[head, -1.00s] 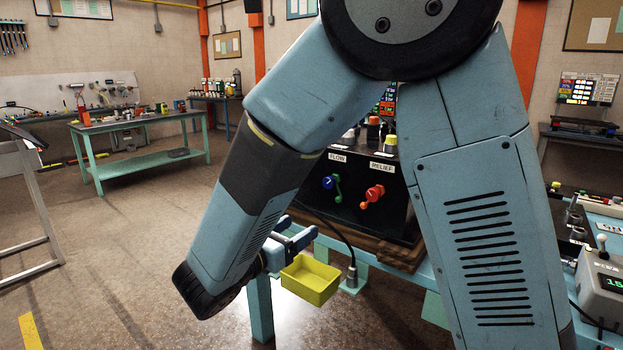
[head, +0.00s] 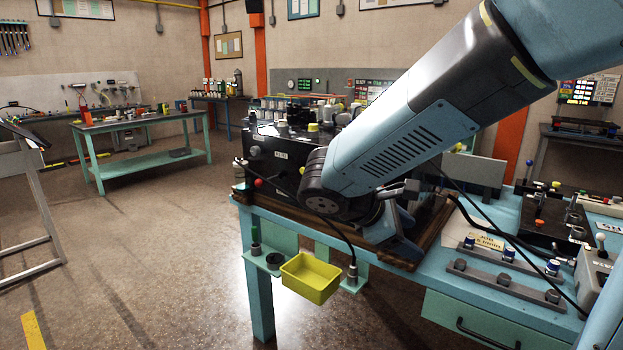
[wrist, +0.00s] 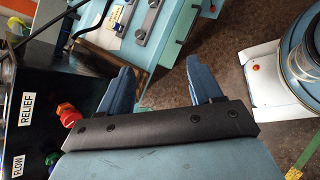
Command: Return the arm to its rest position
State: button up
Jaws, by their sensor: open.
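My gripper (wrist: 160,68) is open and empty in the wrist view, with its two blue fingers spread apart above the floor and the bench edge. In the head view my forearm reaches from the upper right down to the left, across the bench, and hides most of the gripper. The black valve box with FLOW and RELIEF labels stands left of the fingers in the wrist view, with its red knob (wrist: 68,114) close to the left finger. Whether they touch I cannot tell.
A blue bench (head: 386,289) carries the black valve box (head: 278,150) on a wooden base. A yellow bin (head: 310,279) hangs at its front edge. A black hose (head: 337,232) runs near the bin. A manifold and more hoses lie to the right.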

jog(key=s+d+r+m+t+y, duration=0.1)
jog(key=s+d+r+m+y, duration=0.1)
jog(key=s+m+y, duration=0.3)
jog(key=s+d+r+m+t+y, duration=0.1)
jog(key=s+d+r+m+y, duration=0.2)
jog(key=m, duration=0.7)
jog(key=shift+s+d+m+y, duration=0.3)
jog(key=shift+s+d+y, duration=0.05)
jog(key=shift+s+y, duration=0.6)
jog(key=shift+c, duration=0.3)
